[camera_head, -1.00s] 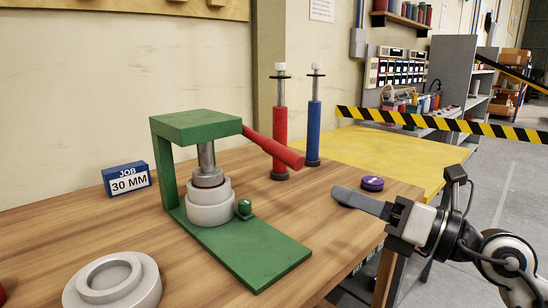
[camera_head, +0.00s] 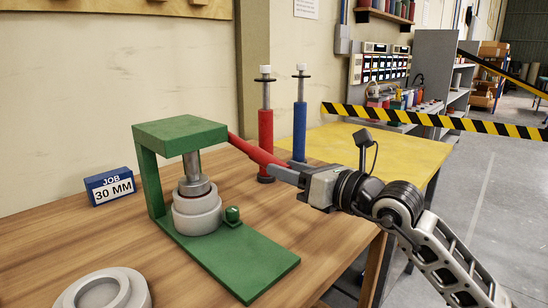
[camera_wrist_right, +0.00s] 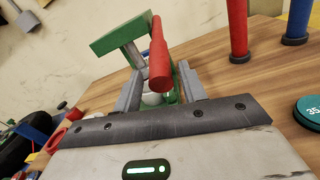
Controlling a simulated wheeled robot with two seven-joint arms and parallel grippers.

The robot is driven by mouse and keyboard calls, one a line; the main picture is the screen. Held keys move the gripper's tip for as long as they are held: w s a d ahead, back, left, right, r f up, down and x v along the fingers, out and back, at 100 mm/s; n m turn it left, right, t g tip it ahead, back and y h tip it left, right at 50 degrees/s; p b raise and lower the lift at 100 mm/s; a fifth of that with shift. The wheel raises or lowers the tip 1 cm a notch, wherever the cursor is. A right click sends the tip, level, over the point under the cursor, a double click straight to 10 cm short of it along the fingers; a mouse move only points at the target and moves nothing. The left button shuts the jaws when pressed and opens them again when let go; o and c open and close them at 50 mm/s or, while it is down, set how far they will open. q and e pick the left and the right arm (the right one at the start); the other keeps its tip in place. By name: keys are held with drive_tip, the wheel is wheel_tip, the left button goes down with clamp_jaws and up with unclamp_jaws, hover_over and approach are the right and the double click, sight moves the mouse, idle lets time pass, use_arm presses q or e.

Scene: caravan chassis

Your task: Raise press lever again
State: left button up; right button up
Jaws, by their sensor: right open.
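The green press (camera_head: 180,132) stands on the wooden bench with its ram down on a grey stepped part (camera_head: 197,213). Its red lever (camera_head: 252,150) slopes down to the right from the press top. My right gripper (camera_head: 278,172) is at the lever's outer end, coming from the right. In the right wrist view the red lever (camera_wrist_right: 159,58) runs between the two grey fingers of the open gripper (camera_wrist_right: 160,92), with space on both sides. In the head view the gripper hides the lever's tip. My left gripper is not in view.
A red post (camera_head: 265,130) and a blue post (camera_head: 299,125) stand just behind the lever. A grey ring (camera_head: 72,298) lies at the front left, and a "JOB 30 MM" sign (camera_head: 110,187) stands behind it. A dark round disc (camera_wrist_right: 308,112) lies right of the gripper.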

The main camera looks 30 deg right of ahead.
sight(248, 149)
drive_tip(key=shift+p+x, duration=0.3)
drive_tip(key=shift+x, duration=1.75)
